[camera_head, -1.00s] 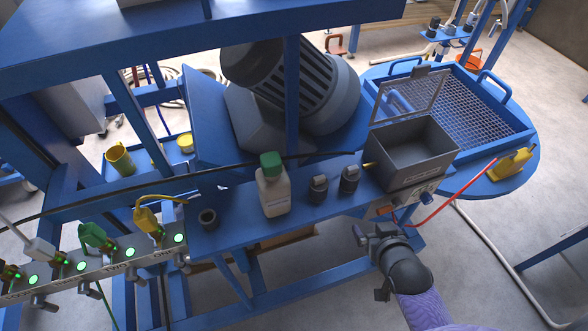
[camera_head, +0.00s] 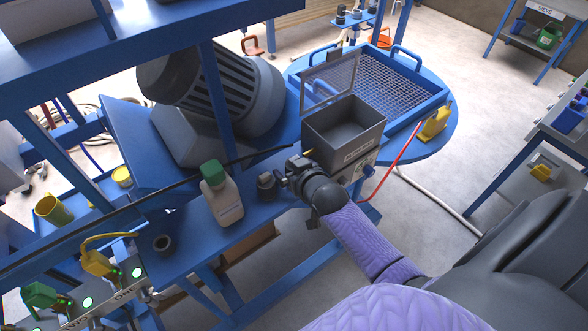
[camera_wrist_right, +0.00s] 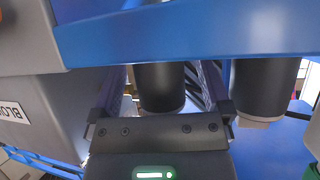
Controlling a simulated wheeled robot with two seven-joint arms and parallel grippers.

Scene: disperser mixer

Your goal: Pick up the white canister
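The white canister (camera_head: 228,203) with a green cap stands upright on the blue shelf of the machine frame, left of my right gripper in the head view. A sliver of white and green at the right edge of the right wrist view (camera_wrist_right: 313,135) looks like it. My right gripper (camera_head: 284,177) is apart from the canister, at the small black containers. In the wrist view its fingers (camera_wrist_right: 165,95) are spread, with a black container (camera_wrist_right: 159,85) between them; contact cannot be told. My left gripper is not in view.
One black container (camera_head: 267,187) stands between canister and gripper. A grey open box (camera_head: 345,130) is to the gripper's right. A black cable passes behind the canister. A dark cup (camera_head: 163,243) stands left on the shelf. A blue post (camera_head: 217,95) rises behind.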

